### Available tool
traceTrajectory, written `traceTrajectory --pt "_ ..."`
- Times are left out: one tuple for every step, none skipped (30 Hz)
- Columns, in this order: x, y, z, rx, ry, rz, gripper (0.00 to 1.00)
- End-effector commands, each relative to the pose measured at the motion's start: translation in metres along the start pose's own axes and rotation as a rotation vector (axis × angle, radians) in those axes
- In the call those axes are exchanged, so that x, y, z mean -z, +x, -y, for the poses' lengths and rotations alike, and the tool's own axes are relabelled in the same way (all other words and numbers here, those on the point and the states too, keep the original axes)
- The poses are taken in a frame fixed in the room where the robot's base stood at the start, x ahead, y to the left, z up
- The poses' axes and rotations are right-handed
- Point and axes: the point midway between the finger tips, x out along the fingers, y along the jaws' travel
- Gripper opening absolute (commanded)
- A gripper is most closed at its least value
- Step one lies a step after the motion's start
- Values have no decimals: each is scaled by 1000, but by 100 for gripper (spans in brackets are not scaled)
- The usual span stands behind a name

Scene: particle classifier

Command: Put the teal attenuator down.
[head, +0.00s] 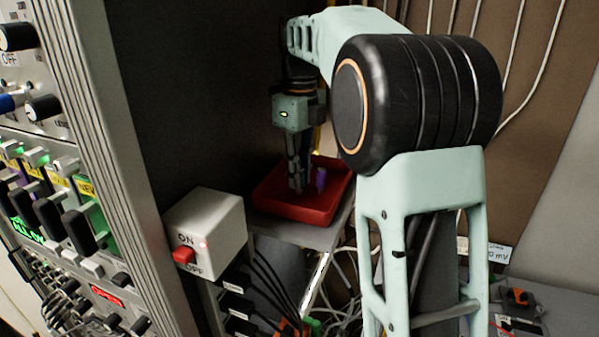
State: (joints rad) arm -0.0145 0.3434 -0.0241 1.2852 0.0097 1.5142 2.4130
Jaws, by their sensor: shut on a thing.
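My gripper (297,183) points down over a red tray (272,205), with its fingertips low inside the tray's rim. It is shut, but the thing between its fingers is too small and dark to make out. I cannot pick out the teal attenuator; my gripper and arm are a similar pale teal. A small purple thing (320,179) is in the tray just right of the fingers. My arm hides part of the tray's right side and what lies behind it.
The tray sits on a grey shelf (300,234) against a dark panel (210,100). A white box with a red ON/OFF switch (207,238) stands in front at the left. An instrument rack (60,170) fills the left edge. Cables (275,285) hang below the shelf.

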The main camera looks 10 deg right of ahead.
Motion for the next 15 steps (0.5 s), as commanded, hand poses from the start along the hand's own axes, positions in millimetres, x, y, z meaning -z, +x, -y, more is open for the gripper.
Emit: traceTrajectory --pt "0 0 0 0 0 0 0" --pt "0 0 0 0 0 0 0" --pt "0 0 0 0 0 0 0" --pt "0 0 0 0 0 0 0" --pt "0 1 0 0 0 0 0" --pt "0 2 0 0 0 0 0" --pt "0 3 0 0 0 0 0" --pt "0 4 0 0 0 0 0" --pt "0 6 0 0 0 1 0" --pt "0 6 0 0 0 1 0" --pt "0 7 0 0 0 1 0" --pt "0 7 0 0 0 1 18" --pt "0 7 0 0 0 1 21" --pt "0 7 0 0 0 1 24" --pt "0 7 0 0 0 1 28"
